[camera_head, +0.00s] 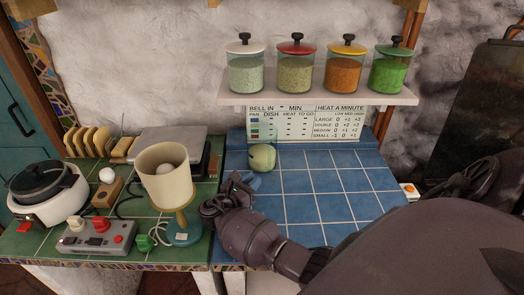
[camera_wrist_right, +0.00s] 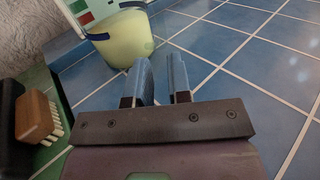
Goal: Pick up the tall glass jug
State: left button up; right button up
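A pale yellow-green, see-through vessel that looks like the glass jug (camera_head: 262,157) stands on the blue tiles near the back wall, left of the tile field's middle. My left gripper is not in view.
A cream lamp (camera_head: 165,175) stands close left of my right wrist. A control box (camera_head: 97,239), white cooker (camera_head: 46,190) and toast rack (camera_head: 92,142) fill the green tiles. A brush (camera_wrist_right: 37,118) lies left. A shelf (camera_head: 318,98) with jars hangs above. Blue tiles right are clear.

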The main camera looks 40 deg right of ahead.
aim_at(268, 169)
jog(key=d, duration=0.5)
jog(key=shift+w+b, duration=0.3)
jog(key=shift+b, duration=0.05)
jog(key=d, duration=0.1)
jog(key=d+b, duration=0.1)
jog(key=d, duration=0.1)
jog(key=d+b, duration=0.1)
jog(key=d, duration=0.1)
jog(key=shift+w+r, duration=0.2)
jog(key=shift+w, duration=0.1)
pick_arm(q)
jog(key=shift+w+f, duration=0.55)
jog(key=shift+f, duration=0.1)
pick_arm(e)
jog(key=shift+r, duration=0.15)
grip_shut()
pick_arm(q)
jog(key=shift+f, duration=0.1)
